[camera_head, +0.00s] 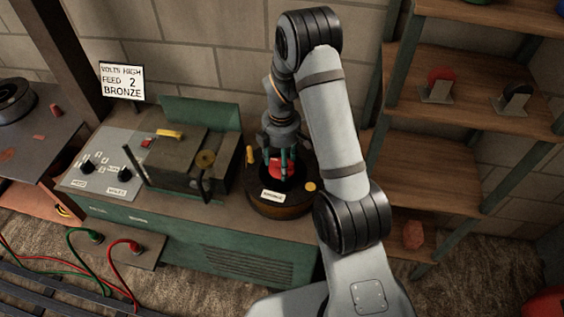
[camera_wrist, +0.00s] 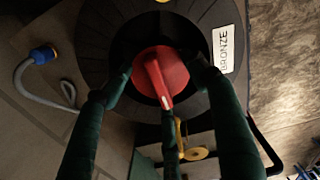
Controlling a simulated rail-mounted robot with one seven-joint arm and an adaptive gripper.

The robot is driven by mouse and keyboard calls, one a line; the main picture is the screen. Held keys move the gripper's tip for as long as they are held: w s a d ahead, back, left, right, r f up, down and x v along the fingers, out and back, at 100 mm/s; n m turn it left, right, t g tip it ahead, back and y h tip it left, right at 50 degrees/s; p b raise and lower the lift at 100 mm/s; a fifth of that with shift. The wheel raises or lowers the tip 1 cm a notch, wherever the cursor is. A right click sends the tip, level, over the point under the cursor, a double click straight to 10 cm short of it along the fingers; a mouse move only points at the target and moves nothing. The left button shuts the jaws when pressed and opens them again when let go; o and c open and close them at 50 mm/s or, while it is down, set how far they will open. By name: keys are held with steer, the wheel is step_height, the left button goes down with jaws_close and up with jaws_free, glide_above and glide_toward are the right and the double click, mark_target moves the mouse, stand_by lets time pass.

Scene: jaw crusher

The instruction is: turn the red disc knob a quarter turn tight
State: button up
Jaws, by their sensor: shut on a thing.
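The red disc knob (camera_wrist: 160,77) sits in the middle of a dark round housing labelled BRONZE, and a raised red grip bar runs across its face. In the wrist view the bar points down and slightly right. My gripper (camera_wrist: 165,80) has its dark green fingers closed around the knob's sides. In the head view my gripper (camera_head: 277,158) reaches down from above onto the knob (camera_head: 276,168), which shows partly behind the fingers. The round housing (camera_head: 280,208) stands at the right end of the green bench.
Left of the housing is a dark machine block (camera_head: 185,160) with a yellow handle and a brass disc. A control panel (camera_head: 105,165) with black knobs lies further left. A sign (camera_head: 122,81) reads VOLTS HIGH, FEED 2, BRONZE. Wooden shelves (camera_head: 430,175) stand at the right.

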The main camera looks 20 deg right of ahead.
steer(key=shift+s+a+f, duration=0.2)
steer(key=shift+s+a, duration=0.05)
